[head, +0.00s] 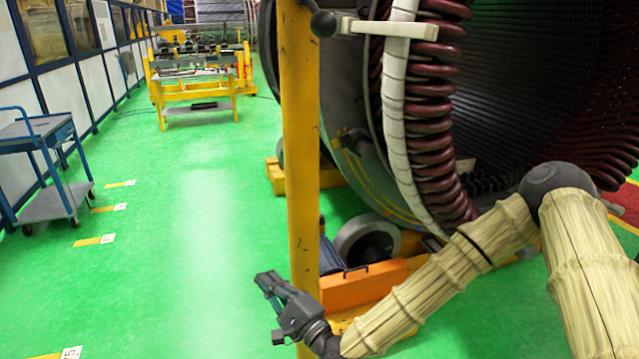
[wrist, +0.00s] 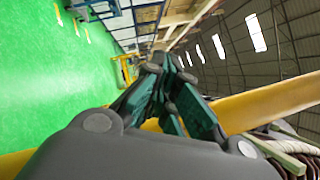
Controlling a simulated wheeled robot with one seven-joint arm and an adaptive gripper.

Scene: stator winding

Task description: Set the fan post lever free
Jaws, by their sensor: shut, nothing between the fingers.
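The yellow fan post (head: 300,150) stands upright in the middle of the head view. Near its top, a pale lever bar (head: 395,29) reaches right from a dark round knob (head: 323,23). My gripper (head: 268,282) is low and just left of the post, far below the lever, with its fingers shut and nothing in them. In the wrist view, the shut fingers (wrist: 170,85) are in front of the post (wrist: 265,105), which crosses the picture at a slant. A pale bar, seemingly the lever (wrist: 292,144), shows at the lower right there.
The large stator (head: 540,80), with dark red coils and a white-wrapped band, stands right of the post. An orange block (head: 365,285) and a grey wheel (head: 367,240) sit near the post's lower part. A blue cart (head: 45,165) stands left; green floor between is clear.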

